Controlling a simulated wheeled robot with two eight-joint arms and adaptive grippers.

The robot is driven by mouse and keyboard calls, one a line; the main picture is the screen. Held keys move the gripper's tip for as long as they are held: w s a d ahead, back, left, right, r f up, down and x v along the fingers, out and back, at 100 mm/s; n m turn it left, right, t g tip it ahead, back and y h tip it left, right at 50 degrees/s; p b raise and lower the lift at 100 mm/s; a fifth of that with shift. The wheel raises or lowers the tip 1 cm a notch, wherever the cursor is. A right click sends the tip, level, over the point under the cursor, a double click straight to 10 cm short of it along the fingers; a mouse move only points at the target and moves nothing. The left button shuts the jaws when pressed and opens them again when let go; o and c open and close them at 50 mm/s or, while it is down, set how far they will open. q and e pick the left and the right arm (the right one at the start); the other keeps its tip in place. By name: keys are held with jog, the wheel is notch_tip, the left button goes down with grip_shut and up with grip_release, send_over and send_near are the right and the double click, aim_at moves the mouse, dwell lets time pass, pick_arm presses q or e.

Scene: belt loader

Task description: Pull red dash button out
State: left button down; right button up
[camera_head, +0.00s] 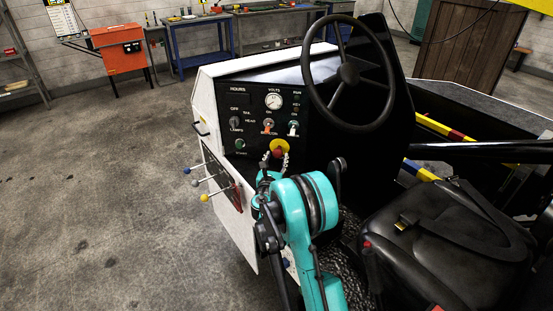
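The dash panel (256,122) of the loader faces me. On its lower right is a red button (279,146) with a yellow surround. My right gripper (275,157), on the turquoise arm rising from the bottom, is right at the button. Its two fingers stand apart, with the button at their tips. The fingers partly cover the button's lower edge, and I cannot tell if they touch it. My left gripper is not in view.
The steering wheel (349,75) stands above and right of the panel. Levers with coloured knobs (203,198) stick out at the left. A black lever (337,170) and the seat (430,240) are to the right. The floor at left is clear.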

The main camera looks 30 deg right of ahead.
jog(key=shift+s+a, duration=0.1)
jog(key=v, duration=1.1)
jog(key=shift+s+a, duration=0.25)
jog(key=shift+s, duration=0.1)
